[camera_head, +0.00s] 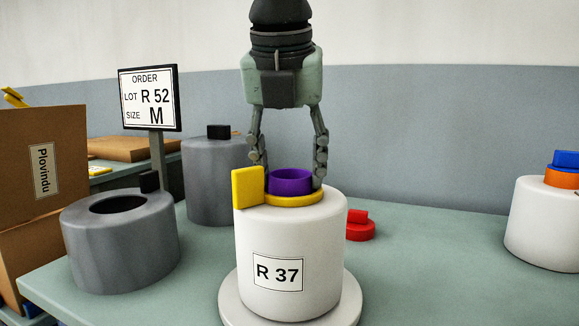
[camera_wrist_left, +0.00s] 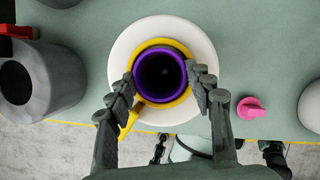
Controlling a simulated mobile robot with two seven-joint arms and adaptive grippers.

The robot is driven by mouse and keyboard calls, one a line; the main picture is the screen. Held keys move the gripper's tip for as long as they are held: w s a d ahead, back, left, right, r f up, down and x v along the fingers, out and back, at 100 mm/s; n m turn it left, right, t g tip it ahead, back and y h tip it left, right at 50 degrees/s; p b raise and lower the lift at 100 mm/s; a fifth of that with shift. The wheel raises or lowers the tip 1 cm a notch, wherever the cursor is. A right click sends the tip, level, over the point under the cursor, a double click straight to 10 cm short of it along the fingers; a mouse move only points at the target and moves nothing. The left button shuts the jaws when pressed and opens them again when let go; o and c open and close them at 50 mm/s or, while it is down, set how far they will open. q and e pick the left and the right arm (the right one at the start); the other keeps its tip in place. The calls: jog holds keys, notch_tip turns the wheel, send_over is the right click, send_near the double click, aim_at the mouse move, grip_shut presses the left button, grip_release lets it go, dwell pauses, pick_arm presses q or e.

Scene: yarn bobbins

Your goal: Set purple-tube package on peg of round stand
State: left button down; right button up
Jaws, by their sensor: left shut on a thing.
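The purple-tube package is a white cylinder labelled R 37 (camera_head: 290,235), upright in the middle of the head view. Its purple tube (camera_head: 290,181) stands up inside a yellow ring with a square tab (camera_head: 248,188). In the left wrist view the purple tube (camera_wrist_left: 160,53) is seen from above, with a dark hollow inside. My left gripper (camera_head: 292,178) is shut on the tube end, one finger on each side. A pale round disc (camera_head: 351,300), likely the round stand, shows beneath the package. Any peg is hidden, and I cannot tell whether a gap separates package and disc. My right gripper is not in view.
A grey hollow cylinder (camera_head: 160,230) and another grey cylinder (camera_head: 213,185) stand left, beside an order sign (camera_head: 150,98). A red tabbed piece (camera_head: 360,228) lies right of the package. A white package (camera_head: 545,220) stands far right. Cardboard boxes (camera_head: 45,160) are at left.

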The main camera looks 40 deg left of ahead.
pick_arm(q)
jog(key=shift+f, duration=0.1)
jog(key=c, duration=0.7)
grip_release()
jog(key=shift+o, duration=0.7)
jog(key=shift+s+f, duration=0.1)
jog(key=shift+f, duration=0.05)
jog(key=v, duration=1.2)
jog(key=shift+d, duration=0.1)
